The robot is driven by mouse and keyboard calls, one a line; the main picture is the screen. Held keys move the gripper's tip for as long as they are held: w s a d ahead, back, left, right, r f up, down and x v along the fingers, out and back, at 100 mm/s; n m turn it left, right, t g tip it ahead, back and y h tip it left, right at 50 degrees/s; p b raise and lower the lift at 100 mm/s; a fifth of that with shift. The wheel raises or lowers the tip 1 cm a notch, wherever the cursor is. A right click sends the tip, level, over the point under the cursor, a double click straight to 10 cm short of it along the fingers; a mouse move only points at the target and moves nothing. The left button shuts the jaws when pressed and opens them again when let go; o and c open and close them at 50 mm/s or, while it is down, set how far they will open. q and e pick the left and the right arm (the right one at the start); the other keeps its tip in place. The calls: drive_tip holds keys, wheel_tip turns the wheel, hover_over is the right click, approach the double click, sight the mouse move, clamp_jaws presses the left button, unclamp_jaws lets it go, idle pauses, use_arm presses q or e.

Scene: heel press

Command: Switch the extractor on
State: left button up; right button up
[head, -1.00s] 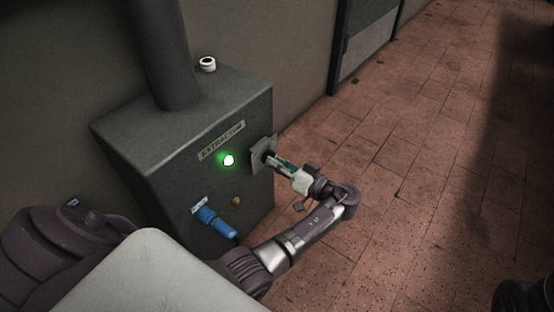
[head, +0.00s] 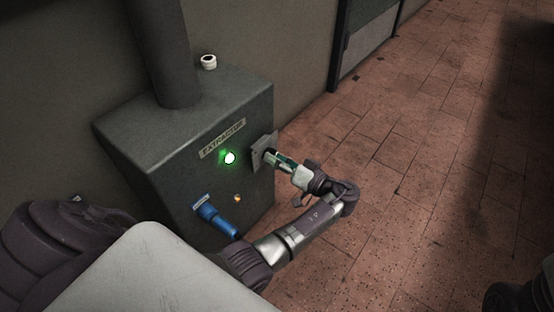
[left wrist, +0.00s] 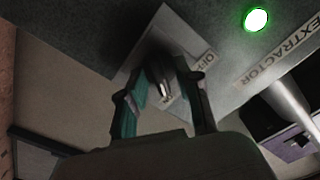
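The extractor (head: 185,165) is a dark grey box with a thick pipe rising from its top and an EXTRACTOR label on its front. A round green lamp (head: 230,158) on it is lit; it also glows in the left wrist view (left wrist: 256,20). A switch plate (head: 262,152) is at the front's right edge. Contact with the lever cannot be told. My right gripper is not seen.
A blue plug (head: 216,221) sticks out of the box's lower front, beside a small amber light (head: 237,198). A door (head: 366,40) is in the back wall.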

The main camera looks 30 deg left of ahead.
use_arm(q)
drive_tip(key=shift+d, duration=0.1)
wheel_tip(320, 180, up, 10)
idle(0.6)
